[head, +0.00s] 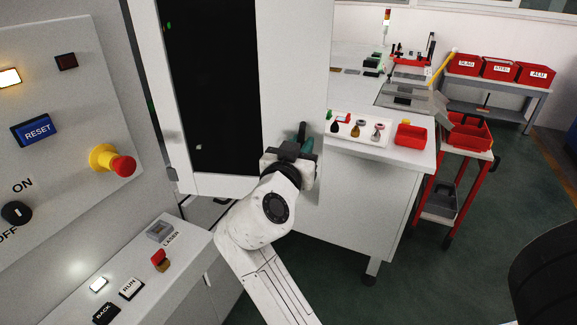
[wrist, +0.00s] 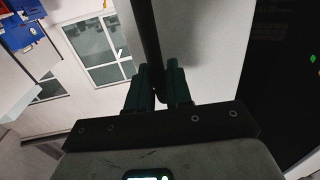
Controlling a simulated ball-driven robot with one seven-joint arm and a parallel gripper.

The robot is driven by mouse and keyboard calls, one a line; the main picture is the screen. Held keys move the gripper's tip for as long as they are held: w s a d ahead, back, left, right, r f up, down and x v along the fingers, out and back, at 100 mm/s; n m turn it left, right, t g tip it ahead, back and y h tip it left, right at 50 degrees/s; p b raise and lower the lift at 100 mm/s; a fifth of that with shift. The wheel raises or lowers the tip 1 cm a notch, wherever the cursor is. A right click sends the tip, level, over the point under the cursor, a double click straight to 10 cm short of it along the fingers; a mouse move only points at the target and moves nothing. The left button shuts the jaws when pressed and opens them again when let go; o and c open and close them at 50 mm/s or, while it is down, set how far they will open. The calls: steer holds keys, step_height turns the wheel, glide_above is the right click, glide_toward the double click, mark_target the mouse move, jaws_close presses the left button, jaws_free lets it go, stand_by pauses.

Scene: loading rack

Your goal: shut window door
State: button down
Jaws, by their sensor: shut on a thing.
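The window door has a white frame (head: 293,75) around a tall dark pane (head: 210,90) and stands in front of me in the head view. Its dark upright bar handle (wrist: 147,40) runs between the two teal fingers of my gripper (wrist: 157,82) in the wrist view. My gripper (head: 304,143) is shut on this handle, low on the right part of the door in the head view. My wrist hides part of the door's lower right. The wrist view also shows the white door face (wrist: 187,40) and dark pane (wrist: 270,65) right of the handle.
A control panel with a RESET button (head: 36,130) and a red emergency knob (head: 123,166) stands close on the left. A white bench (head: 365,190) with small tools stands right of the door. A red trolley (head: 430,185) is beyond it.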

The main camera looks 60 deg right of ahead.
steer(key=w+d+n+t, duration=0.1)
steer(key=w+d, duration=0.1)
steer(key=d, duration=0.5)
steer(key=shift+b, duration=0.35)
steer(key=shift+w, duration=0.1)
steer(key=c, duration=1.2)
jaws_free()
steer(key=b+v, duration=0.3)
steer(key=v, duration=0.7)
steer(key=shift+a+r, duration=0.15)
steer(key=shift+a, duration=0.2)
